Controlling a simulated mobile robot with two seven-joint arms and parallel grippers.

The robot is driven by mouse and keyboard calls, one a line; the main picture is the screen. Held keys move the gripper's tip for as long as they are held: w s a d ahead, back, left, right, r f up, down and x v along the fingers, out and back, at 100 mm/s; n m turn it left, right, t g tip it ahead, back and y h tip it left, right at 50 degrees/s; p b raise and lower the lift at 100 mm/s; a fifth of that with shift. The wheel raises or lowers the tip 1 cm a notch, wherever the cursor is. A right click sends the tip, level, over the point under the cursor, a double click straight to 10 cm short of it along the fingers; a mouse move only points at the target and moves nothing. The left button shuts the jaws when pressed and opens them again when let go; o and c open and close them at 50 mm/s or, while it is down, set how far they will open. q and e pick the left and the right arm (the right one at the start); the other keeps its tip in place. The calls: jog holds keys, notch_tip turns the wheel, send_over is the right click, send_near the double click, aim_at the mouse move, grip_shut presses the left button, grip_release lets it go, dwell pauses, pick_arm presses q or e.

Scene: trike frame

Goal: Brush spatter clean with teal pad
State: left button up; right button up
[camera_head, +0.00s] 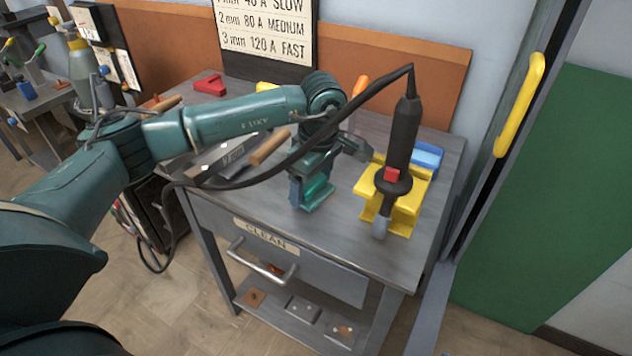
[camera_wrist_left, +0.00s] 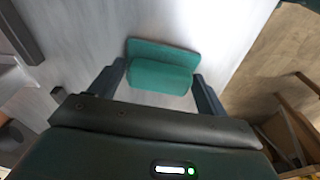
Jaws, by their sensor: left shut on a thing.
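My left gripper (camera_head: 313,182) is over the front middle of the grey bench (camera_head: 262,205), shut on the teal pad (camera_head: 319,194). In the left wrist view the pad (camera_wrist_left: 162,72) sits between the two dark fingers of my left gripper (camera_wrist_left: 160,82), at the bench surface; I cannot tell whether it touches. No spatter can be clearly made out on the bench top near the pad. My right gripper is not in view.
A black torch (camera_head: 402,135) stands upright in a yellow holder (camera_head: 407,217) just right of the pad, its cable arching across my left arm. A blue block (camera_head: 428,155) is behind it. A wooden-handled tool (camera_head: 270,147) lies to the left. Small plates (camera_head: 302,309) lie on the lower shelf.

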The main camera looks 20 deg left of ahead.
aim_at(278, 181)
pick_arm(q)
jog(key=shift+a+r, duration=0.1)
jog(key=shift+a, duration=0.45)
jog(key=shift+w+a+f+b, duration=0.15)
jog(key=shift+a+b, duration=0.1)
jog(key=shift+a, duration=1.5)
jog(key=shift+w+a+f+b, duration=0.15)
jog(key=shift+a+b, duration=0.1)
jog(key=shift+a, duration=1.45)
jog(key=shift+r, duration=0.1)
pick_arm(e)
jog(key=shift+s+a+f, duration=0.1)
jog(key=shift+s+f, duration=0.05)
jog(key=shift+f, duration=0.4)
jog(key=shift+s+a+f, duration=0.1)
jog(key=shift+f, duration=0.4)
pick_arm(q)
notch_tip(278, 181, up, 6)
jog(key=p, duration=0.4)
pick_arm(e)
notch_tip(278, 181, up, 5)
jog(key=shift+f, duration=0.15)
pick_arm(q)
jog(key=shift+r+p, duration=0.1)
jog(key=shift+p, duration=0.2)
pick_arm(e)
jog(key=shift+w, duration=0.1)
